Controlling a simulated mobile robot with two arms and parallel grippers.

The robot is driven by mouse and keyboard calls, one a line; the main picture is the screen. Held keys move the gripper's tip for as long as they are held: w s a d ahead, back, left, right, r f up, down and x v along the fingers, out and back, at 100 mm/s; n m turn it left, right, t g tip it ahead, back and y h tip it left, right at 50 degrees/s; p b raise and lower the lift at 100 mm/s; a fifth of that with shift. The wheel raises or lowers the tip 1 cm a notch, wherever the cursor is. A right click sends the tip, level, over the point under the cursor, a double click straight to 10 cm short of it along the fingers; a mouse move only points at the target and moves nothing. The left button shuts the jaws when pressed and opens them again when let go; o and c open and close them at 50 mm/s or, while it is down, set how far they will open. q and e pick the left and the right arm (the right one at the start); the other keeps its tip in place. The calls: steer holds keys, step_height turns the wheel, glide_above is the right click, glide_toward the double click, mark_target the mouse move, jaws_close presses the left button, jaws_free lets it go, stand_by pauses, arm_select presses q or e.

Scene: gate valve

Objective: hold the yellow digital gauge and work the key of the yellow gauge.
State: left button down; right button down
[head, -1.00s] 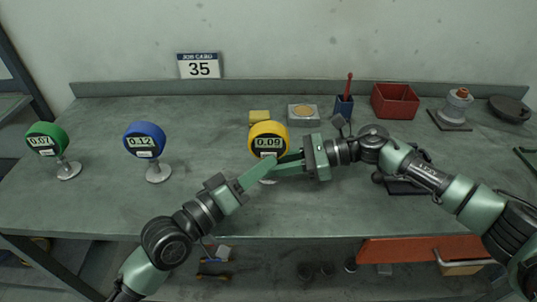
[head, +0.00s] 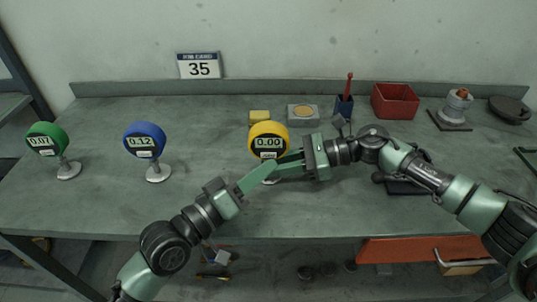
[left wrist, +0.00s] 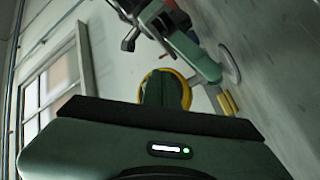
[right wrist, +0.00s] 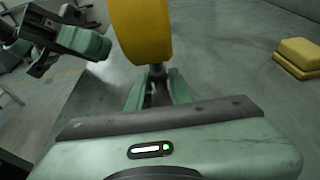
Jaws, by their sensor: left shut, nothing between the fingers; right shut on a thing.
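The yellow digital gauge (head: 268,132) stands upright on the bench and its display reads 0.00. Its yellow rim shows behind my left fingers in the left wrist view (left wrist: 186,92), and its side fills the top of the right wrist view (right wrist: 140,28). My right gripper (head: 279,169) is shut on the gauge's stem, below the round body (right wrist: 157,86). My left gripper (head: 266,163) is shut and empty, its tips at the lower front of the gauge. The fingers hide the key, and I cannot tell whether the tips touch it.
A blue gauge (head: 144,139) reading 0.12 and a green gauge (head: 46,139) reading 0.07 stand left. Behind are a yellow block (head: 259,117), a grey box (head: 303,113), a blue holder (head: 344,107) and a red bin (head: 395,100). A card (head: 199,66) reads 35. The bench front left is clear.

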arm_select(q)
steer(key=shift+s, duration=0.15)
steer(key=shift+s, duration=2.5)
arm_select(e)
steer(key=c, duration=1.2)
jaws_free()
steer(key=shift+o, duration=0.2)
